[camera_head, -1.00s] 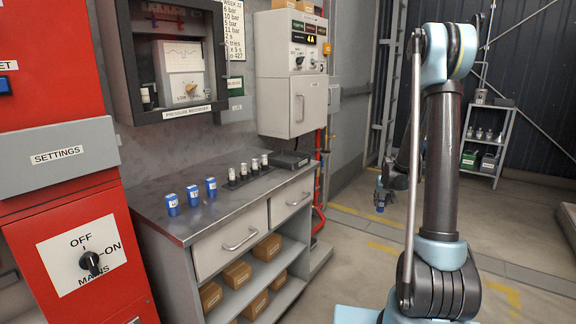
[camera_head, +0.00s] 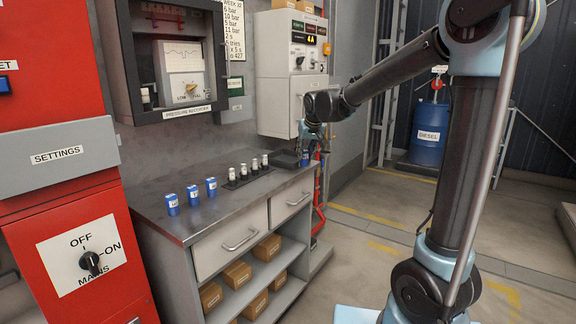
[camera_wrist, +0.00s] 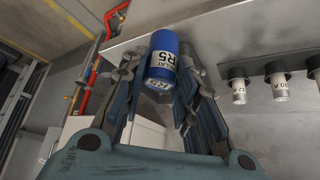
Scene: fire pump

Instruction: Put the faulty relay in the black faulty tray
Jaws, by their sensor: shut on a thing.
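My gripper (camera_head: 308,148) is shut on a blue cylindrical relay (camera_wrist: 162,62) marked R5, with one finger on each side of it in the wrist view. In the head view the gripper hangs by the far right end of the grey bench, and the relay shows there only as a small blue spot (camera_head: 305,161). The black tray (camera_head: 284,160) lies flat on the bench's far right corner, just left of the gripper. I cannot make out the tray in the wrist view. Whether the relay is over the tray or beside it is unclear.
Three blue relays (camera_head: 193,195) stand on the bench top (camera_head: 215,207). A row of white fuses in black holders (camera_head: 243,173) stands left of the tray; some show in the wrist view (camera_wrist: 276,87). A grey wall cabinet (camera_head: 284,104) and red pipes (camera_head: 319,190) are close to the arm.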

